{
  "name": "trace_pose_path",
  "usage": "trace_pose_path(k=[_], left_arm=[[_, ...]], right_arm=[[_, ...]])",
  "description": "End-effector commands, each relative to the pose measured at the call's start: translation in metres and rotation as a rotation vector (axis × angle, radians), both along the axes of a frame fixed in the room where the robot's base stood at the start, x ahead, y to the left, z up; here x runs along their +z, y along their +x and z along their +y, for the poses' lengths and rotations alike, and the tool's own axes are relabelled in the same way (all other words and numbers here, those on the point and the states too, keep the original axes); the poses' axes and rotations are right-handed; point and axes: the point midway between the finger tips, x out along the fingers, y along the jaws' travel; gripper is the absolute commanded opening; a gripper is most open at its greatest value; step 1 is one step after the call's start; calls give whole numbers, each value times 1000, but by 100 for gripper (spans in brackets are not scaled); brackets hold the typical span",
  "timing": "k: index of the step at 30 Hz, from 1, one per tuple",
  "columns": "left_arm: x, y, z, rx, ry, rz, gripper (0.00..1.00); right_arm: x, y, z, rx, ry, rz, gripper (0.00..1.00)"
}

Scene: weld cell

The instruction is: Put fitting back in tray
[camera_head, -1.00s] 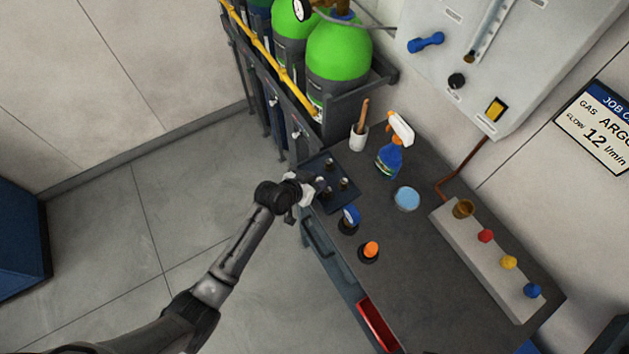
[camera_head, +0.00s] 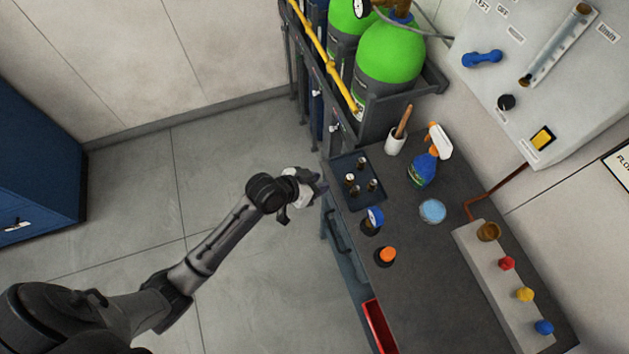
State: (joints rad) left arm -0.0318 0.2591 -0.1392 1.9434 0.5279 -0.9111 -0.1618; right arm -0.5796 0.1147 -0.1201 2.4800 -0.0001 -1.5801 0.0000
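A dark tray (camera_head: 345,161) lies on the near left corner of the bench top. Several small metal fittings stand in it, one of them a fitting (camera_head: 372,185) at its right side. My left gripper (camera_head: 318,187) is just left of the tray, apart from it and out past the bench's edge. Its fingers are small and dark, so I cannot tell whether they are open or hold anything. My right gripper is not in view.
On the bench (camera_head: 430,280) are a spray bottle (camera_head: 422,170), a cup with a brush (camera_head: 396,142), a light blue tin (camera_head: 432,211), a blue-topped item (camera_head: 375,217) and an orange-topped item (camera_head: 387,255). Green gas cylinders (camera_head: 390,65) stand behind. The floor at left is clear.

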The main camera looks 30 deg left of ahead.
Motion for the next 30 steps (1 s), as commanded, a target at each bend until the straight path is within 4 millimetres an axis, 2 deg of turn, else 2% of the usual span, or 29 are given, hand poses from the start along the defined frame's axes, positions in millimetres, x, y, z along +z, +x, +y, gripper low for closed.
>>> trace_pose_path(k=[11, 14, 19, 21, 24, 27, 30], left_arm=[[2, -14, 1, -1, 6, 16, 33], [-11, -46, -3, -1, 46, 87, 33], [-30, -135, -4, 38, 160, 289, 33], [-32, -171, -1, 69, 207, 371, 33], [-30, -214, 7, 117, 261, 471, 33], [-26, -244, 13, 159, 299, 545, 33], [-22, -261, 17, 186, 321, 587, 33]], right_arm=[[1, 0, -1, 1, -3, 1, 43], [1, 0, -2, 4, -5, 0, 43], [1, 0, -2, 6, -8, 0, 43], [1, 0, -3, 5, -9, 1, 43], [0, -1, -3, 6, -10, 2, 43], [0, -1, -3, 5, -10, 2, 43], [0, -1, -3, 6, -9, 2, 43]])
